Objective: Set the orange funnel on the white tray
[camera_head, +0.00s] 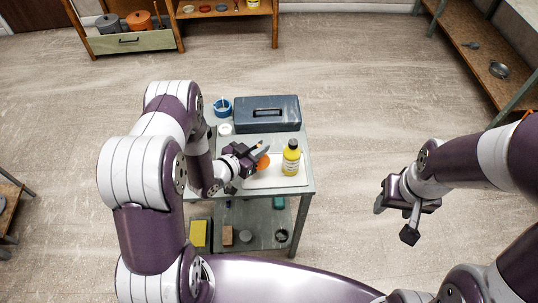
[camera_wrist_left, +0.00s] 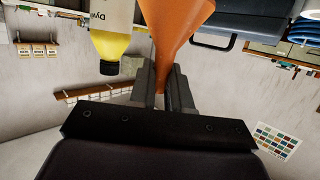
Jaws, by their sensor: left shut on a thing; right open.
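The orange funnel (camera_head: 263,162) is at my left gripper (camera_head: 257,153), at the left part of the white tray (camera_head: 262,182) on the small grey table. In the left wrist view my left gripper (camera_wrist_left: 164,85) is shut on the narrow end of the funnel (camera_wrist_left: 176,30), which widens away from the fingers. The gripper and arm hide part of the funnel in the head view. I cannot tell whether it touches the tray. My right gripper (camera_head: 397,218) is open and empty, off to the right above the floor.
A yellow bottle (camera_head: 291,160) with a dark cap stands on the tray, right of the funnel. A dark toolbox (camera_head: 263,115) is behind the tray. A blue bowl (camera_head: 222,107) and a white round item (camera_head: 225,129) are at the table's back left.

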